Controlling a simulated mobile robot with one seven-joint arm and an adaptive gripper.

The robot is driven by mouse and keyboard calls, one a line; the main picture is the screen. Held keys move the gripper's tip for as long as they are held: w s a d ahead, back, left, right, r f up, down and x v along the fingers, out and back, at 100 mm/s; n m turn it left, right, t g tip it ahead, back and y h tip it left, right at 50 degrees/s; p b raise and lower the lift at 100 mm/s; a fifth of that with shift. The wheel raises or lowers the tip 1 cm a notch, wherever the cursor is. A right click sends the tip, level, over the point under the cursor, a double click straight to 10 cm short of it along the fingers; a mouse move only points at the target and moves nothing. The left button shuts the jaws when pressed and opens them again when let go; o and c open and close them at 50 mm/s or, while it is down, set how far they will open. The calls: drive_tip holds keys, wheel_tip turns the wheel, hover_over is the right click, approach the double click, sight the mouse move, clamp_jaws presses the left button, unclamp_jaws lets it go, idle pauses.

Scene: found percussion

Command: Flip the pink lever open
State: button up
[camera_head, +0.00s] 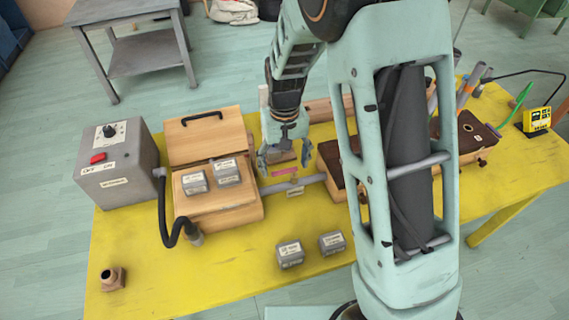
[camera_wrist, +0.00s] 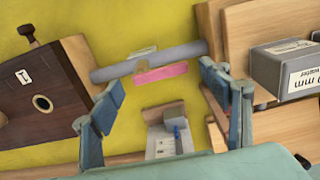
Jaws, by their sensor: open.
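The pink lever (camera_head: 285,172) is a short flat bar beside a grey pipe (camera_head: 309,180). In the wrist view the pink lever (camera_wrist: 162,73) lies nearly parallel to the pipe (camera_wrist: 140,63), close along its side. My gripper (camera_head: 285,161) is open and empty above the table, close to the lever on its far side. In the wrist view my gripper's fingers (camera_wrist: 160,88) stand apart on either side, with the lever ahead between them. Whether a finger touches the lever, I cannot tell. A small tag sits by the pipe.
A wooden box (camera_head: 219,212) with an open lid and grey blocks stands left of the pipe. A dark-topped wooden box (camera_wrist: 42,88) stands at its other end. A grey control box (camera_head: 117,165), a black hose (camera_head: 165,222) and loose grey blocks (camera_head: 290,254) share the yellow table (camera_head: 235,270).

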sight(285, 170)
wheel_tip(285, 170, up, 12)
drive_tip(key=shift+f, duration=0.2)
idle(0.5)
